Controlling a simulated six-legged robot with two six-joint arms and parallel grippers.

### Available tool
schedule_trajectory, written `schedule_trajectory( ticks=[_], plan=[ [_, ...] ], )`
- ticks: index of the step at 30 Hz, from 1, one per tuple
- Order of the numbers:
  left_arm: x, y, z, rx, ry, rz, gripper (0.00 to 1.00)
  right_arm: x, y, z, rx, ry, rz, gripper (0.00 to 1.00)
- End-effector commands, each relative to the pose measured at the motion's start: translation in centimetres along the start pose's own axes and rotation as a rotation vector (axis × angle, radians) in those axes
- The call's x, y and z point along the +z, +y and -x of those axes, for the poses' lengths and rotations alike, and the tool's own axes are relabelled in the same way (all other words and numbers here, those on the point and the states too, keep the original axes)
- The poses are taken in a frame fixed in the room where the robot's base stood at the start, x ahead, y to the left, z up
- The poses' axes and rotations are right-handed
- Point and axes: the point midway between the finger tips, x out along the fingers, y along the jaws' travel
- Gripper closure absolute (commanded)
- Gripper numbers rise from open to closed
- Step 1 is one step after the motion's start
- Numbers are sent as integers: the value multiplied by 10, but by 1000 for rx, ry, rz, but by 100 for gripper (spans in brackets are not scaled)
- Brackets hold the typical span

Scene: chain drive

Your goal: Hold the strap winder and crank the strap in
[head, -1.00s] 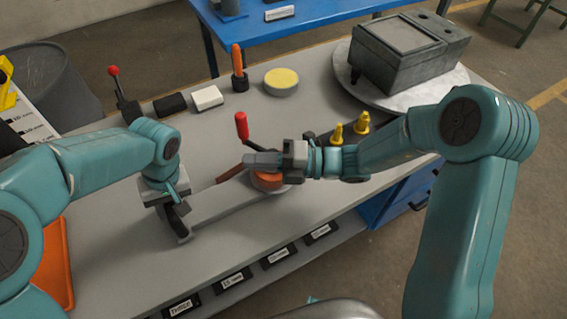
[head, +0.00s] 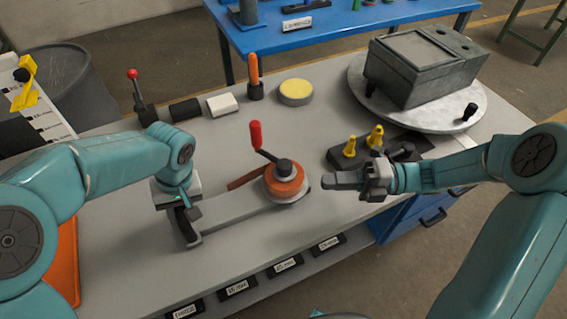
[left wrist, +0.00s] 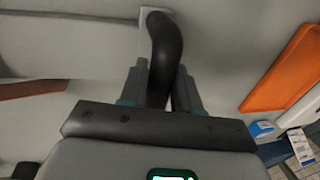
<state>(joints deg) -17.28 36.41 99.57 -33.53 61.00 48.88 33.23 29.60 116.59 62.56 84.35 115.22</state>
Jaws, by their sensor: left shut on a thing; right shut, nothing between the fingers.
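The strap winder has a grey flat base (head: 235,206), an orange drum (head: 285,182) with a dark hub and a crank with a red upright knob (head: 255,134). A reddish-brown strap (head: 246,179) runs out from the drum to the left. My left gripper (head: 186,222) is shut on the dark handle at the base's left end; this dark curved handle (left wrist: 164,50) also shows between the fingers in the left wrist view. My right gripper (head: 330,181) is shut and empty, just right of the drum and apart from it.
Behind the winder stand a yellow-topped round tin (head: 296,92), a white block (head: 222,104), a black block (head: 185,110) and an orange-handled tool (head: 253,75). Yellow pegs (head: 375,137) stand behind my right gripper. A grey machine (head: 425,65) sits on a round plate at back right.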

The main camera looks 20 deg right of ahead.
Motion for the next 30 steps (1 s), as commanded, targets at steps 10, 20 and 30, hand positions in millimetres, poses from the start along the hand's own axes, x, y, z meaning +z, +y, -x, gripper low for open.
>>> schedule_trajectory(
  ticks=[10, 20, 30],
  plan=[
    [0, 0, 0, 1, 1, -1, 100, -55, -50, 38, -178, 563, 781, 100],
    [0, 0, 0, 1, 1, -1, 100, -5, -50, 66, -72, 1773, 1565, 100],
    [0, 0, 0, 0, 1, 0, 100, 87, 87, -60, 26, -2351, -1584, 100]
  ],
)
